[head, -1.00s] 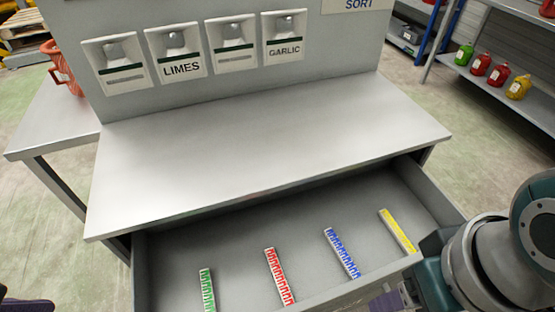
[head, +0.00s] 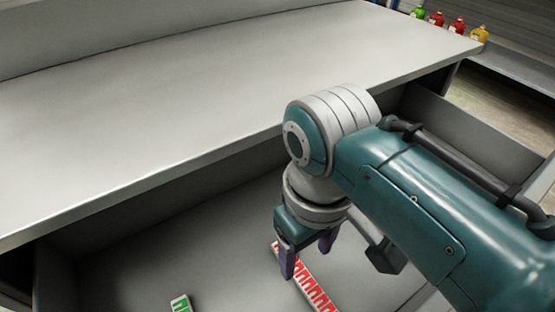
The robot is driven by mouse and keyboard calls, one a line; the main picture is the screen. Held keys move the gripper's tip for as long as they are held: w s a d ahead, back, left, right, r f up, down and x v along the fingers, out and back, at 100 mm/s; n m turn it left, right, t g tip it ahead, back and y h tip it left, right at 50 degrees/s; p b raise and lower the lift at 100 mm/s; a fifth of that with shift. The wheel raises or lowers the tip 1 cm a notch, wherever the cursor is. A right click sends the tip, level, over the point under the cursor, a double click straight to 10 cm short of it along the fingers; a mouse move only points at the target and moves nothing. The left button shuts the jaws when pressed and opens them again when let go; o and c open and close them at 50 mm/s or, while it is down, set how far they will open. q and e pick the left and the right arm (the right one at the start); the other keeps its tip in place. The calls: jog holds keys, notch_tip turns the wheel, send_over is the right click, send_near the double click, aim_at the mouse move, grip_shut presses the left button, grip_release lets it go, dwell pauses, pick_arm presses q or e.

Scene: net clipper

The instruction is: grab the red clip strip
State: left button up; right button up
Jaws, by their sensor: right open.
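The red clip strip (head: 318,291) lies in the open drawer, a white strip with red clips, slanting down to the right. My right gripper (head: 306,256) is open and points down over the strip's far end. Its purple fingers show on either side of the strip, and part of the strip is hidden behind the gripper. I cannot tell whether the fingers touch it. My left gripper is not in view.
The green clip strip (head: 180,303) lies in the drawer to the left, cut off by the picture's lower edge. The grey tabletop (head: 180,110) overhangs the drawer's back. The drawer's bare floor (head: 120,270) is clear at left.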

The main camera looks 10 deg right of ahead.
aim_at(301, 273)
notch_tip(301, 273, down, 6)
jog(key=b, duration=0.3)
jog(key=shift+w+a+b, duration=0.15)
jog(key=shift+b, duration=0.15)
jog(key=shift+c, duration=0.3)
grip_shut()
